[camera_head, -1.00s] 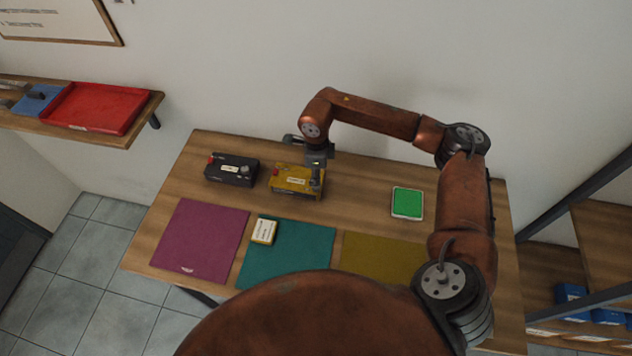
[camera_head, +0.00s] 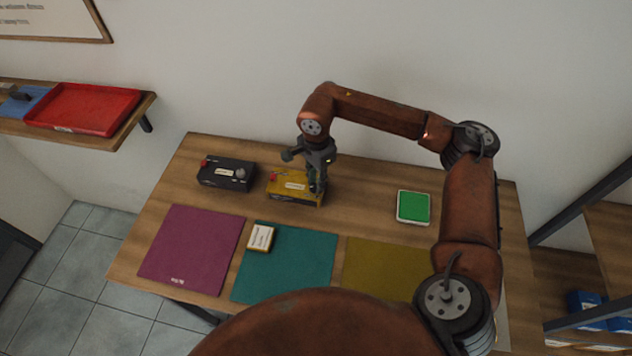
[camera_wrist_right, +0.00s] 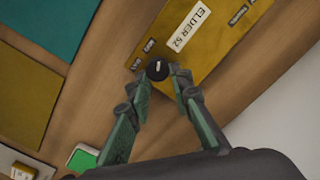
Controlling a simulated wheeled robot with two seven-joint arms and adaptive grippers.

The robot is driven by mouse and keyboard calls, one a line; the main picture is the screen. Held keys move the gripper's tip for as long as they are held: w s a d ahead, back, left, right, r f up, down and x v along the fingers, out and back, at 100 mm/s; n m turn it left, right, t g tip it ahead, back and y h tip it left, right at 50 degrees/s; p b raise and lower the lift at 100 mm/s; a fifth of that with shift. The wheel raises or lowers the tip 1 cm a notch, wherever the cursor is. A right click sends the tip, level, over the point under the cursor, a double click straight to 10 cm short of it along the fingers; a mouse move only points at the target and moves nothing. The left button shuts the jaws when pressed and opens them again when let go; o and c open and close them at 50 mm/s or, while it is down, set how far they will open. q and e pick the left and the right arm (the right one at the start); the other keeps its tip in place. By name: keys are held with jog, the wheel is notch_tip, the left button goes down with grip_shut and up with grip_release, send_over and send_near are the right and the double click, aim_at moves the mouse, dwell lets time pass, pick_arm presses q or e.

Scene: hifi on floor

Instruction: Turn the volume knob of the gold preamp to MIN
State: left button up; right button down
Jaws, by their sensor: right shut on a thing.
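The gold preamp (camera_head: 288,188) stands at the back of the wooden table, with a red part at its left end. In the right wrist view its top (camera_wrist_right: 222,42) carries a label that seems to read "ELDER 52" and smaller dark labels. A round dark knob (camera_wrist_right: 158,69) with a pale mark sits near its edge. My right gripper (camera_head: 316,187) reaches down onto the preamp's right end. In the right wrist view its two fingertips (camera_wrist_right: 160,76) are shut on the knob from both sides. The wording beside the knob is too small to read surely. My left gripper is not in view.
A black device (camera_head: 227,174) stands left of the gold preamp. In front lie a purple mat (camera_head: 190,245), a teal mat (camera_head: 290,265) with a small white-and-yellow box (camera_head: 261,238), and an olive mat (camera_head: 385,267). A green-topped item (camera_head: 413,207) lies to the right.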

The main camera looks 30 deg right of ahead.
dwell(0.5)
jog(key=c, duration=1.7)
grip_release()
jog(key=shift+c, duration=0.2)
jog(key=shift+r, duration=0.1)
notch_tip(320, 180, up, 12)
